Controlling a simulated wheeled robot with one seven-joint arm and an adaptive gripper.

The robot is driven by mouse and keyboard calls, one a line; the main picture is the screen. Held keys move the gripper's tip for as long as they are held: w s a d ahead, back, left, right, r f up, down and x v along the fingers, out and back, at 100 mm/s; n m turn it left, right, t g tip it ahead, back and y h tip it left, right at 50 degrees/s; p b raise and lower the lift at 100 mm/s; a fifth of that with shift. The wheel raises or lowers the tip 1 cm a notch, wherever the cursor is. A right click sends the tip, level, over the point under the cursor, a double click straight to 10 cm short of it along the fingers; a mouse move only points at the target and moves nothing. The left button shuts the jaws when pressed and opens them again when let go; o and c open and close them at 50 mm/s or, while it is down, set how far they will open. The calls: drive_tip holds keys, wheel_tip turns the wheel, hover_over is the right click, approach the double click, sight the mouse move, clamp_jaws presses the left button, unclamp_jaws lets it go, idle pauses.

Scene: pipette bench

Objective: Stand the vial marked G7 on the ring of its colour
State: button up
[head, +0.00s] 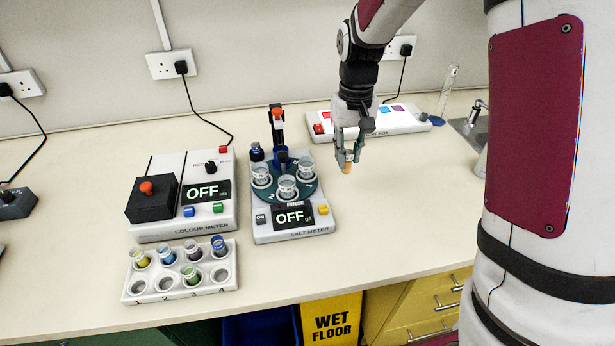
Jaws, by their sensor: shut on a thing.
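My gripper (348,156) is above the bench, right of the salt meter, pointing down. It is shut on a small vial with orange contents (346,168), whose lower end shows below the fingertips. The fingers hide the rest of the vial, and no G7 mark can be read. The vial looks upright; I cannot tell whether it touches the bench. A white panel (392,118) behind the gripper carries coloured patches, partly hidden by my arm. I cannot make out a ring of the vial's colour.
A white rack (133,287) at front left holds several vials with yellow, blue, purple and green contents. The colour meter (160,232) and salt meter (262,237) both read OFF. A glass cylinder (447,92) and a sink (464,126) are at right. The bench's middle right is clear.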

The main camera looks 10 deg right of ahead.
wheel_tip(320, 180, down, 10)
drive_tip(key=shift+r+p, duration=0.15)
drive_tip(key=shift+p, duration=0.3)
drive_tip(key=o, duration=0.9)
drive_tip(key=shift+o, duration=0.2)
